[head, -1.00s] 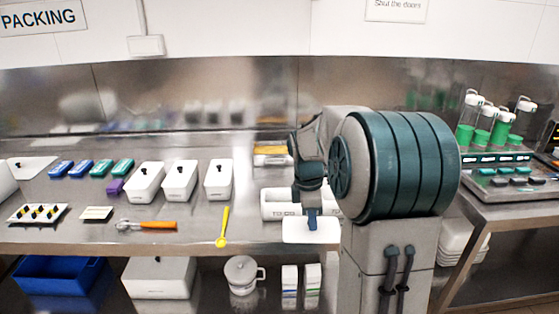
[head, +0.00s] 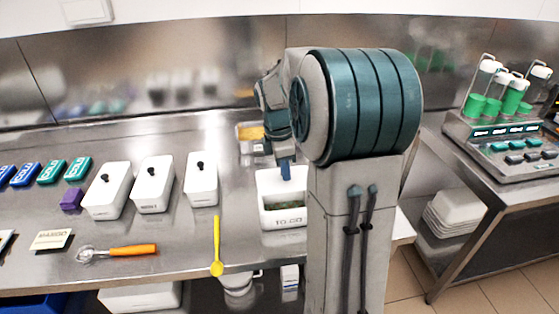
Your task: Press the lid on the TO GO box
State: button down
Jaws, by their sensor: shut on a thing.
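The white TO GO box (head: 284,216) stands on the steel counter, left of my arm's column, with its lettering facing the front. Its front part is open and shows green and brown contents (head: 287,206). My gripper (head: 286,178) points down over the rear of the box, its blue fingers shut on a white piece (head: 270,181) that I take to be the lid. The lid blends with the white box, so I cannot tell its exact edges or whether it touches the rim. My arm hides the box's right side.
White lidded boxes (head: 153,185) with black knobs stand to the left. A yellow spoon (head: 217,247) and an orange-handled tool (head: 118,252) lie near the front edge. A tray with yellow contents (head: 250,132) is behind the box. A machine (head: 506,140) with green cups stands at right.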

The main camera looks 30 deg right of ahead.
aim_at(285, 186)
jog(key=shift+s+f+b, duration=0.2)
jog(key=shift+f+b, duration=0.25)
jog(key=shift+f, duration=0.1)
notch_tip(285, 186, down, 3)
jog(key=b, duration=0.3)
jog(key=shift+f, duration=0.15)
jog(key=shift+f+b, duration=0.45)
jog(key=shift+f, duration=0.45)
jog(key=shift+p, duration=0.4)
jog(key=shift+f, duration=0.2)
dwell(1.2)
jog(key=c, duration=0.7)
grip_release()
jog(key=shift+r+p, duration=0.15)
jog(key=shift+p, duration=0.2)
